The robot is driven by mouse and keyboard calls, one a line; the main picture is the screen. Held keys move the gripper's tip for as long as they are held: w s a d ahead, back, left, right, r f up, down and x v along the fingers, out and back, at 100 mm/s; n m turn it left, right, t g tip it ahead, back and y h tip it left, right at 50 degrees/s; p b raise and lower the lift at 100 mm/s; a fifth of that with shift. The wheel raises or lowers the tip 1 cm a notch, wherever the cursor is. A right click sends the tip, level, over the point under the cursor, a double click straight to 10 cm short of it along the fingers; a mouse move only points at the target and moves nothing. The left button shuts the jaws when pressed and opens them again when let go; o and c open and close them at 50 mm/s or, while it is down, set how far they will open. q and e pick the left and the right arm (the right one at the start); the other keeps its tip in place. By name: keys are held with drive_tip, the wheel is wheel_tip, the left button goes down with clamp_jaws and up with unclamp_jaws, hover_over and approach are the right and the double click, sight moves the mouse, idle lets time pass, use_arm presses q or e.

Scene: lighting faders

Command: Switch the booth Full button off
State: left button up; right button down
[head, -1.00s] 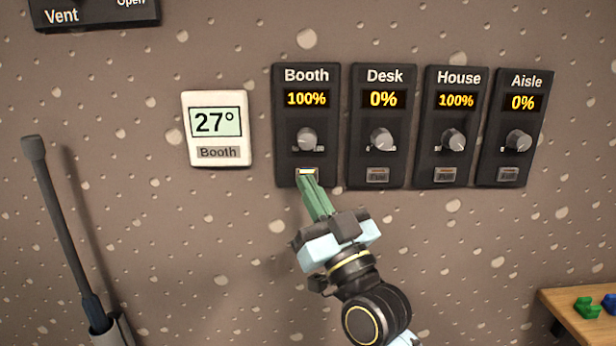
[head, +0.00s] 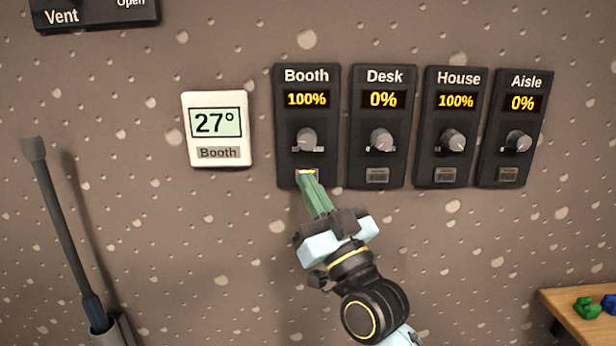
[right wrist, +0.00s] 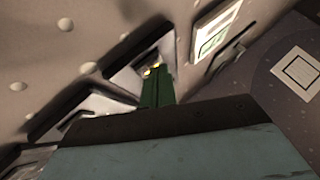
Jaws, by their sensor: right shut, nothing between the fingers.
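The black Booth panel (head: 306,115) is on the wall in the head view, with its display (head: 306,99) reading 100% and a grey knob (head: 306,139) below. The Booth Full button (head: 306,171) is at the panel's bottom, mostly hidden by my fingertips; a yellowish glow shows at its top edge. My right gripper (head: 310,180) is shut and empty, its green fingers pointing up at the button. I cannot tell whether they press it. In the right wrist view the green fingers (right wrist: 155,80) reach the panel, with small yellow glints at their tips. My left gripper is not in view.
Desk (head: 384,120), House (head: 456,120) and Aisle (head: 523,85) panels stand in a row to the right. A white thermostat (head: 217,160) reading 27° is to the left. A dark rod (head: 58,220) stands lower left, and a wooden shelf (head: 560,305) lower right.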

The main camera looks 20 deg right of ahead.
idle(0.4)
drive_tip(key=shift+s+a+p, duration=0.1)
drive_tip(key=shift+s+p, duration=0.2)
drive_tip(key=shift+s, duration=0.15)
drive_tip(key=s+a+p, duration=0.1)
drive_tip(key=s+p, duration=0.1)
drive_tip(key=s, duration=0.3)
drive_tip(key=shift+s+a, duration=0.35)
drive_tip(key=shift+s, duration=0.05)
drive_tip(key=shift+f, duration=0.1)
